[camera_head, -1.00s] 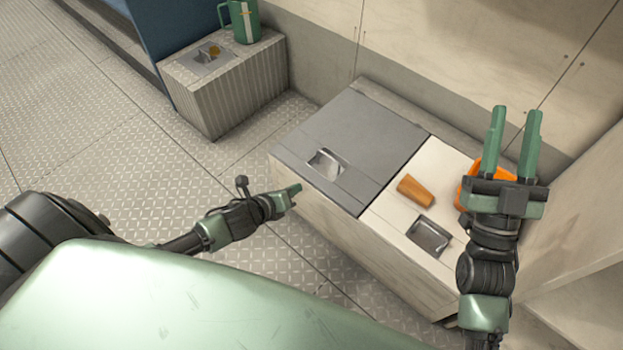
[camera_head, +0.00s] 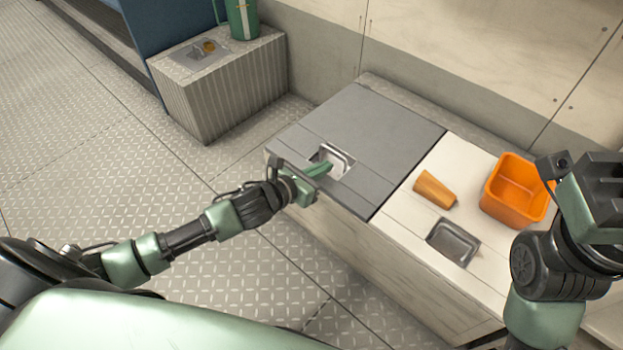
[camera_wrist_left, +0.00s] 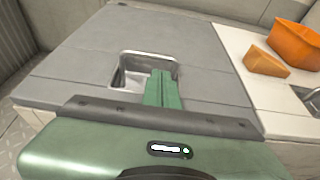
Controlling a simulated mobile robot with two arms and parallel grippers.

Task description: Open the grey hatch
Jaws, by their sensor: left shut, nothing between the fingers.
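The grey hatch (camera_head: 375,130) lies flat and closed on the left part of a low wooden locker. A recessed metal pull (camera_head: 338,154) sits near its front edge. My left gripper (camera_head: 322,169) is shut and empty, its green fingertips at the recess. In the left wrist view the shut fingers (camera_wrist_left: 163,88) reach over the near right part of the recess (camera_wrist_left: 132,70) in the hatch (camera_wrist_left: 110,40). I cannot tell whether they touch the pull. My right gripper (camera_head: 598,190) is at the right edge, its fingers not clearly visible.
A white lid (camera_head: 400,215) beside the hatch has its own recessed pull (camera_head: 453,241). A ribbed box (camera_head: 220,95) with a green jug (camera_head: 242,18) is at the back left. The floor between is clear.

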